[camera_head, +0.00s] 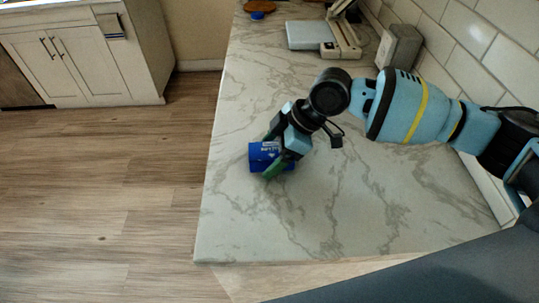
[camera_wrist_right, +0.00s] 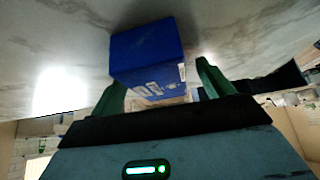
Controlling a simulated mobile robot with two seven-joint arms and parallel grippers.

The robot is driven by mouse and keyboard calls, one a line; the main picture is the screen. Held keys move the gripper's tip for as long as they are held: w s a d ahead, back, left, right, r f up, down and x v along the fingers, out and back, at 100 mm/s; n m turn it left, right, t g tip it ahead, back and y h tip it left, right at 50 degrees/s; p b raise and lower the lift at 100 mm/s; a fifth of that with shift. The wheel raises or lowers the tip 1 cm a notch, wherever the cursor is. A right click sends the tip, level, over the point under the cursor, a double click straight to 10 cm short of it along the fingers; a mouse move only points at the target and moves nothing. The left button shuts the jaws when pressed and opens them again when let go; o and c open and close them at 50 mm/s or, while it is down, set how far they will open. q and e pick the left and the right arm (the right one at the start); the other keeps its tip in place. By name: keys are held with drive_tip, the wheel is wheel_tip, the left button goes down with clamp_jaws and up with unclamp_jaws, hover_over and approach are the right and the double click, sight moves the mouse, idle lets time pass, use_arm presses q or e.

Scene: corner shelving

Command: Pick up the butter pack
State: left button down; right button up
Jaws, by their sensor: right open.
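The butter pack (camera_head: 259,155) is a small blue box with white print, lying on the marble counter near its left edge in the head view. In the right wrist view the blue butter pack (camera_wrist_right: 147,56) sits just ahead of the fingers. My right gripper (camera_head: 272,156) reaches down to it from the right, its green fingers on either side of the pack in the head view. In the right wrist view my right gripper (camera_wrist_right: 160,87) is open, with one green finger on each side of the pack's near end. My left gripper is not in view.
The marble counter (camera_head: 350,215) is clear around the pack. A silver and beige appliance (camera_head: 342,40), a grey box (camera_head: 398,46) and a blue item with a brown top (camera_head: 258,9) stand at the back. A tiled wall (camera_head: 470,35) bounds the right side.

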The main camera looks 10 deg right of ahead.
sight(271, 150)
drive_tip(key=shift+a, duration=0.1)
drive_tip(key=c, duration=1.3)
drive_tip(key=shift+o, duration=0.2)
wheel_tip(271, 150, up, 10)
drive_tip(key=shift+r, duration=0.1)
